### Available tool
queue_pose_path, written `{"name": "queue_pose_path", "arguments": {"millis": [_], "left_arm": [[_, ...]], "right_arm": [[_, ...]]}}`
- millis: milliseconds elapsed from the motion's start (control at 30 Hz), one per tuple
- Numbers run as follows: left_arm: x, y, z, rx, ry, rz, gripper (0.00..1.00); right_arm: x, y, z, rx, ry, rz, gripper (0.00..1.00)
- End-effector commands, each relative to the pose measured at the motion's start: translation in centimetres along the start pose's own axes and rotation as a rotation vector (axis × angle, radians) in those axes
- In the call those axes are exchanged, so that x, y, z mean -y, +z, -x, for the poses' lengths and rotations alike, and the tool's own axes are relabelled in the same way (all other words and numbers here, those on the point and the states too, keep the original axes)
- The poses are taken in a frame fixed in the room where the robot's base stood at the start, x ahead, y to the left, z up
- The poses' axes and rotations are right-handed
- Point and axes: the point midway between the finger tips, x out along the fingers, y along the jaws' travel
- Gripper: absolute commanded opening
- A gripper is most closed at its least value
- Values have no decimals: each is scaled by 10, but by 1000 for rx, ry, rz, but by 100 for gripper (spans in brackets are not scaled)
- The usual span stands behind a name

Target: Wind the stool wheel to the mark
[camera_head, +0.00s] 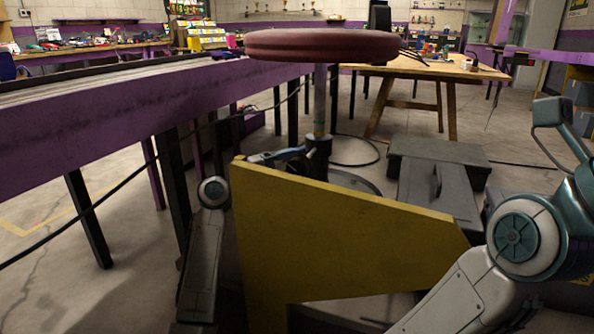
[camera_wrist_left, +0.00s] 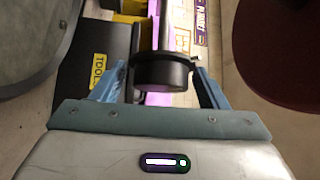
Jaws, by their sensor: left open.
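The stool has a dark red round seat (camera_head: 322,46) on a grey post (camera_head: 320,100), with a black hub (camera_head: 319,150) lower down. A small yellowish-green band (camera_head: 319,130) shows on the post just above the hub; I cannot tell if it is the mark. My left gripper (camera_head: 291,155) is at the hub, from the left. In the left wrist view its blue fingers (camera_wrist_left: 158,82) stand apart on both sides of a black round part (camera_wrist_left: 163,72). I cannot tell whether they touch it. The red seat (camera_wrist_left: 280,50) is at the right there.
A yellow panel (camera_head: 330,235) stands in front and hides part of the stool's lower end. A purple-sided track table (camera_head: 120,135) runs along the left. Dark grey boxes (camera_head: 440,160) lie on the floor to the right. A wooden table (camera_head: 425,66) stands behind.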

Motion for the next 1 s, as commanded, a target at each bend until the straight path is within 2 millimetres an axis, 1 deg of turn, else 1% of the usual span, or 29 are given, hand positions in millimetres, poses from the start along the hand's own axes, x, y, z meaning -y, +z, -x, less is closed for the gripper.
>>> {"name": "queue_pose_path", "arguments": {"millis": [67,167,267,500,633,700,800,1000], "left_arm": [[0,0,1,0,0,0,67],[1,1,9,2,1,-1,67],[2,0,24,3,2,-1,67],[1,1,74,4,4,-1,67],[1,0,94,3,2,0,67],[0,1,101,3,2,-1,67],[0,0,107,1,1,0,67],[0,0,109,0,0,0,67]], "right_arm": [[0,0,-1,0,0,0,0],[1,2,-4,-2,0,0,0],[3,3,-9,-10,-1,0,0],[6,6,-21,-29,-1,-2,0],[7,6,-24,-42,-1,-3,0],[8,6,-26,-46,-1,-3,0],[8,6,-26,-47,-1,-4,0],[8,6,-26,-47,0,-4,0]]}}
